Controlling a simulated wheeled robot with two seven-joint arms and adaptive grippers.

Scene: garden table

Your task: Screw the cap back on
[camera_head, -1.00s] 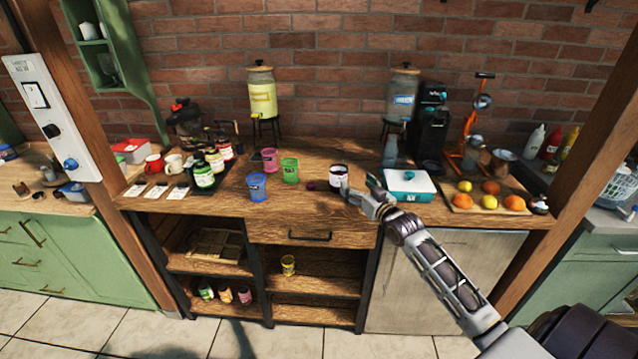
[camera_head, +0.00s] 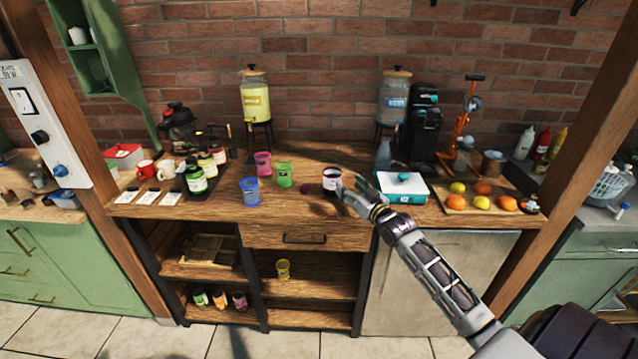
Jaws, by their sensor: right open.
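A white jar with a dark band and dark open top (camera_head: 331,179) stands upright on the wooden counter. A small dark red, round piece that looks like a cap (camera_head: 305,189) lies on the counter just left of the jar, apart from it. My right gripper (camera_head: 345,190) is at the jar's right side, open, with its fingers close to the jar; whether they touch it I cannot tell. My left gripper is not in view.
Blue (camera_head: 249,190), pink (camera_head: 263,163) and green (camera_head: 284,174) cups stand left of the jar. A teal and white box (camera_head: 402,188) sits right of my gripper, beside a fruit board (camera_head: 450,204). Bottles crowd the left end; the counter's front edge is close.

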